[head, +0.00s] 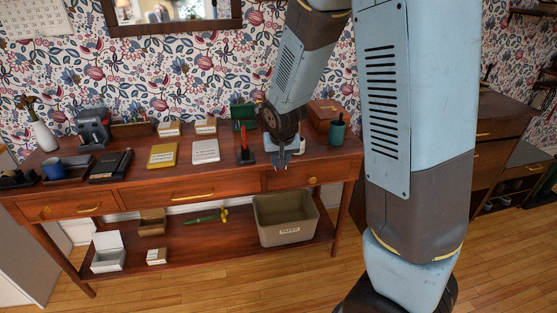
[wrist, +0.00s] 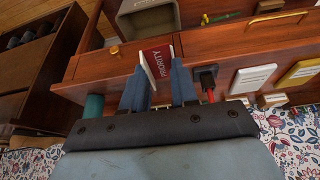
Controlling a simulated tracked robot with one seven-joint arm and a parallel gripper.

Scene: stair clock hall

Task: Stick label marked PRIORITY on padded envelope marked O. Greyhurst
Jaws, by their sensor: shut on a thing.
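My gripper (wrist: 158,78) is shut on a red label (wrist: 161,62) reading PRIORITY, held between the fingertips with a pale edge beside it. In the head view my gripper (head: 282,164) hangs at the front edge of the desk, right of centre; the label is not clear there. A yellow envelope (head: 162,155) and a white envelope (head: 206,151) lie flat on the desk to its left. In the wrist view the white envelope (wrist: 252,78) and the yellow envelope (wrist: 300,73) lie to its right. I cannot read the writing on either, so cannot tell which is O. Greyhurst.
A black holder with a red upright part (head: 243,148) stands between the white envelope and my gripper. A dark green cup (head: 337,133) and a wooden box (head: 324,113) stand to the right. An open bin (head: 286,219) sits on the lower shelf. Small boxes line the desk's back.

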